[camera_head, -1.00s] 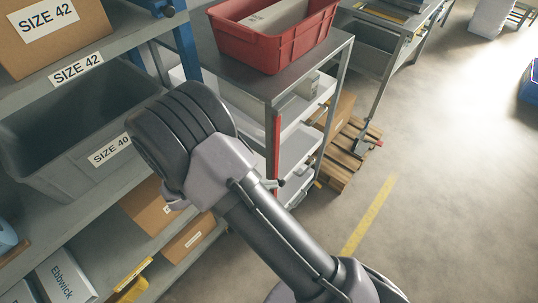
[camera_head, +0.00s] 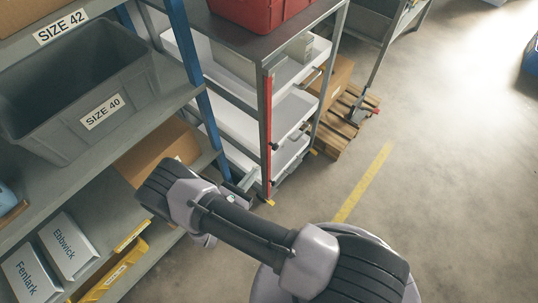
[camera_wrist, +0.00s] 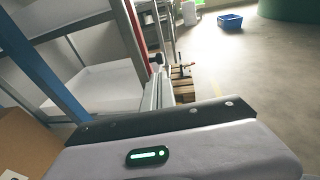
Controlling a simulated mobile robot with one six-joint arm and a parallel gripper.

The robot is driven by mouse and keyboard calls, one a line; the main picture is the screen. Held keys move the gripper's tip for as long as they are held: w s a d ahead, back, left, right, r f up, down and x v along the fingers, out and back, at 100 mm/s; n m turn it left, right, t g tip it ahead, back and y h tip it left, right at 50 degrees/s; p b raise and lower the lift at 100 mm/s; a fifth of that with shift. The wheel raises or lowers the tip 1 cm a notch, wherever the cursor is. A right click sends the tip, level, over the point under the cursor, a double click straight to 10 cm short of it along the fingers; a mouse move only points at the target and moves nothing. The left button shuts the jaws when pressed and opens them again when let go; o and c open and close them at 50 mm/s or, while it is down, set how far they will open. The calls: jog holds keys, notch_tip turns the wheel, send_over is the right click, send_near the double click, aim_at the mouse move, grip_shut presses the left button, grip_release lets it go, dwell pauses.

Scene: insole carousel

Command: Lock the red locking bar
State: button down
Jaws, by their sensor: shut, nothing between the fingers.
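The red locking bar (camera_head: 267,125) stands upright along the near corner post of the wheeled rack (camera_head: 263,44) in the head view. Its upper part shows as a red strip (camera_wrist: 135,27) in the wrist view. My gripper (camera_head: 245,184) is low beside the foot of the bar, at its left in the head view. It is shut and empty. Whether it touches the bar or post cannot be told. In the wrist view a dark knob (camera_wrist: 156,58) sits beside the post. The bar's lower end is partly hidden.
White trays (camera_head: 292,115) fill the rack's levels, and a red bin (camera_head: 262,12) stands on top. A grey shelf with a SIZE 40 bin (camera_head: 60,125) stands close on the left. A wooden pallet (camera_head: 340,135) lies behind the rack. The floor at right is clear.

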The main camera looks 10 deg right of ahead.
aim_at(274, 149)
jog(key=b+x, duration=0.2)
jog(key=x, duration=0.9)
jog(key=shift+w+d+b, duration=0.1)
jog(key=shift+d+b, duration=0.05)
jog(key=shift+b, duration=0.15)
